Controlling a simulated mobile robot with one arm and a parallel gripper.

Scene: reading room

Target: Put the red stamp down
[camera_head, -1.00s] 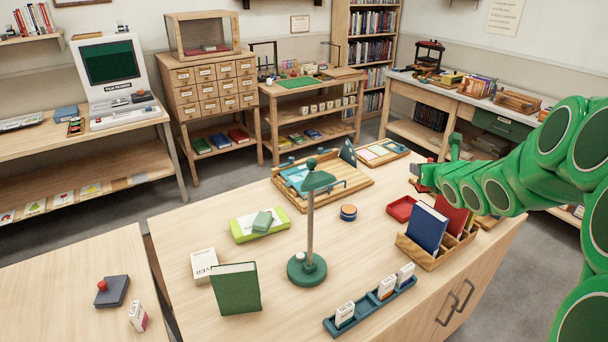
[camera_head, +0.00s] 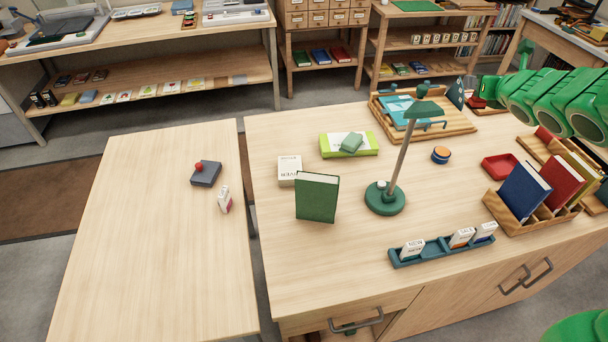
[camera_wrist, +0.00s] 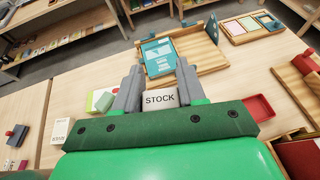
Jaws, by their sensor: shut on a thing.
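My gripper (camera_wrist: 160,66) is shut on a block whose pale face reads STOCK (camera_wrist: 159,100). In the wrist view the block sits between the two grey fingers, its lower part hidden by the green gripper body. In the head view a bit of red (camera_head: 478,102) shows at the end of my arm, beyond the red tray; I take it to be the held red stamp. The gripper is over the far right part of the large desk (camera_head: 300,265). Whether the block touches the desk cannot be told.
A red tray (camera_head: 500,167), a wooden book rack (camera_head: 530,222) and a wooden tray (camera_head: 455,125) are near the gripper. A green lamp (camera_head: 385,198) stands mid-desk. The left table (camera_head: 150,260) holds a dark pad with a red knob (camera_head: 205,173) and a white stamp (camera_head: 224,200); its front is clear.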

